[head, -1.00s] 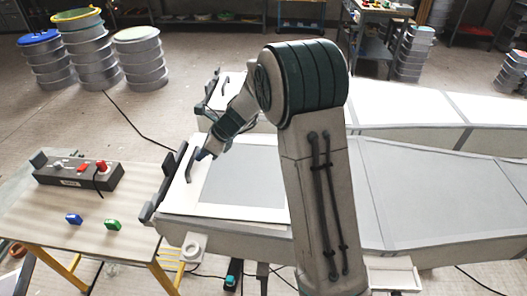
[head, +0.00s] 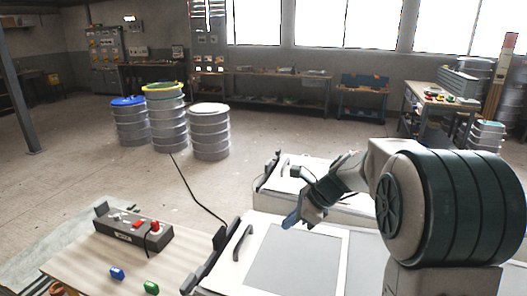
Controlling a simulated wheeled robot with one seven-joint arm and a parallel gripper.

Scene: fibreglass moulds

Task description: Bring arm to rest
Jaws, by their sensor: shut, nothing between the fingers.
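My gripper (head: 290,221) shows in the head view at the end of my bent arm, right of centre. It hangs above the near white mould panel (head: 255,225), just right of the panel's dark handle (head: 236,243). Its fingers are small and blue-grey here, shut with nothing held. I cannot tell how far above the panel the fingertips are. My forearm and large green-banded joint fill the lower right and hide much of the moulds behind.
A control box (head: 133,233) with red switches sits on the wooden table (head: 80,265) at left, near a blue piece (head: 117,273) and a green piece (head: 151,287). Several drums (head: 210,132) stand behind. A workbench (head: 440,100) is at back right. Floor at left is open.

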